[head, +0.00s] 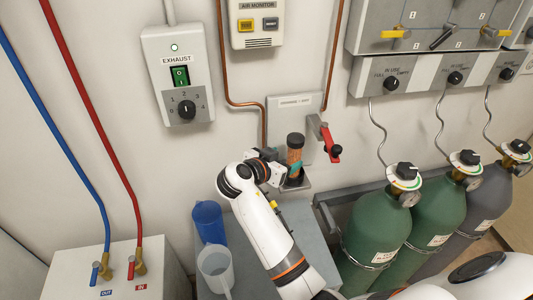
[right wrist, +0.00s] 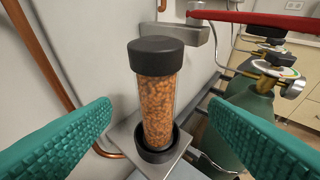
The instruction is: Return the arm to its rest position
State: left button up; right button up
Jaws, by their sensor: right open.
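My right arm (head: 275,235) reaches up from the lower right in the head view. My right gripper (head: 285,172) is at the wall, close to a clear cylinder of orange beads with black caps (head: 295,145). In the right wrist view the cylinder (right wrist: 157,105) stands upright in a black cup on a small grey bracket (right wrist: 125,132). The two green finger pads (right wrist: 160,145) are wide apart on either side of it, with a gap to each, and hold nothing. My left gripper is not in view.
A red-handled valve (head: 331,147) is just right of the cylinder. Gas bottles (head: 375,230) stand in a rack to the right. A blue jug (head: 208,222) and a clear jug (head: 216,268) are left of the arm. An exhaust switch box (head: 178,75) and copper pipes (head: 226,60) are on the wall.

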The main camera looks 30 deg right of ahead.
jog(key=s+f+n+y, duration=0.5)
jog(key=s+f+n, duration=0.1)
jog(key=s+f, duration=0.4)
jog(key=s+a+f+n+g+y, duration=0.1)
jog(key=s+a+n+y, duration=0.3)
jog(key=s, duration=0.5)
jog(key=s+a+f+n+g+y, duration=0.1)
jog(key=s+a+n+y, duration=0.3)
jog(key=s, duration=0.6)
notch_tip(320, 180, down, 27)
jog(key=s+n+g, duration=0.1)
jog(key=g, duration=0.1)
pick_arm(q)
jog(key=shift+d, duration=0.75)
pick_arm(e)
jog(key=s+d+f+g, duration=0.1)
jog(key=s+d+f, duration=0.2)
jog(key=s+f, duration=1.2)
jog(key=shift+s+f+h, duration=0.25)
jog(key=shift+s+h, duration=0.15)
jog(key=shift+s, duration=0.35)
